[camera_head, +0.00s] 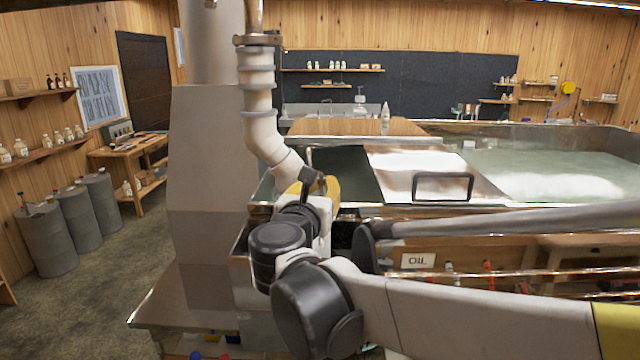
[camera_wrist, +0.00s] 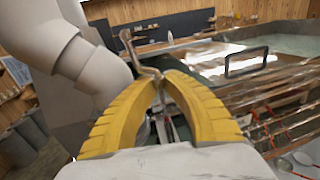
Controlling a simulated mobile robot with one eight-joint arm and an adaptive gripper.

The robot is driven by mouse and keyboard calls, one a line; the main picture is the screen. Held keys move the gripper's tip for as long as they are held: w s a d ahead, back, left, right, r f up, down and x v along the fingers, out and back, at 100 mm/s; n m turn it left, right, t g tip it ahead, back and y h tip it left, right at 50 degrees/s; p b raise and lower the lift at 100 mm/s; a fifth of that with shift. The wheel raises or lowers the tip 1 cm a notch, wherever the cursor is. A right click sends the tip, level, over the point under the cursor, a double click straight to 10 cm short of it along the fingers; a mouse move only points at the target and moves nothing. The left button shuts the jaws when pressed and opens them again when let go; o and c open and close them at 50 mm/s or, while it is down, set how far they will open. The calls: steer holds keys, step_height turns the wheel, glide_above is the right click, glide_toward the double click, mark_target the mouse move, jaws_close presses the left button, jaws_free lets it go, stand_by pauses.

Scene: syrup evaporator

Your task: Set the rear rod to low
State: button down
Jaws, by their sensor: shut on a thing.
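My gripper (camera_wrist: 160,78) has its two yellow fingers together on a thin bent metal rod (camera_wrist: 137,58) in the wrist view. The rod rises between the fingertips, curves left and ends in a darker tip. I cannot tell for sure that it is the rear rod, nor read its setting. In the head view my gripper (camera_head: 318,188) is at the left end of the evaporator (camera_head: 470,206), beside the pale pipe. A dark piece of the rod (camera_head: 313,181) shows there; its lower part is hidden by my gripper and arm.
A pale jointed pipe (camera_head: 262,125) stands close to my gripper, also large at left in the wrist view (camera_wrist: 60,45). A black handle (camera_head: 443,186) stands on the shiny pan cover. An OIL sign (camera_head: 417,260) hangs below. Floor at left is open before grey drums (camera_head: 72,225).

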steer(key=shift+f, duration=0.1)
steer(key=c, duration=1.6)
jaws_free()
steer(key=shift+s, duration=0.1)
steer(key=v, duration=1.2)
